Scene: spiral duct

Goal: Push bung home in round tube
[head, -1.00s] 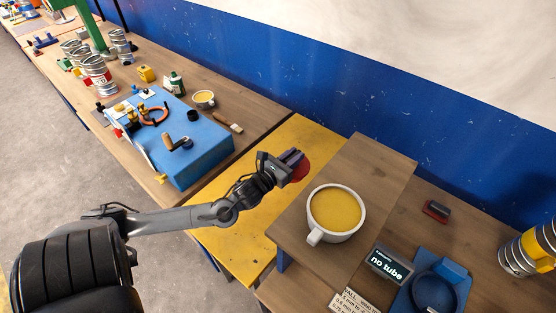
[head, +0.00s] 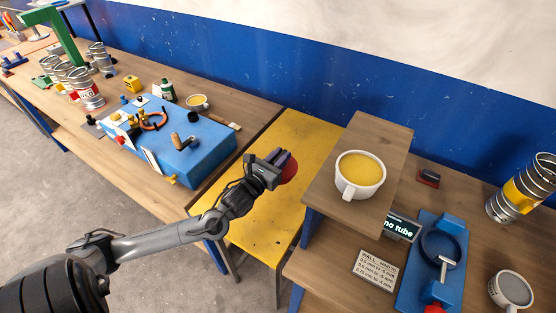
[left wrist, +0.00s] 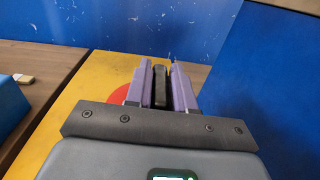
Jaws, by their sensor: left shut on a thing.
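My left gripper (head: 283,162) is shut on a black grip (left wrist: 159,86) between its purple fingers. A round red piece (head: 290,172) sits just beyond the fingers; it looks like the bung, and its edge also shows in the left wrist view (left wrist: 121,94). The gripper holds it above the yellow bench part (head: 262,215), apart from any tube. Several metal tubes stand on the left bench, one with a red label (head: 86,95). My right gripper is not in view.
A raised wooden shelf (head: 390,130) with a yellow-filled mug (head: 360,174) stands right of the gripper. Beyond are a "no tube" display (head: 400,228), a blue fixture (head: 440,250) and a grey-filled mug (head: 511,290). A blue box (head: 185,150) stands left. The yellow surface is clear.

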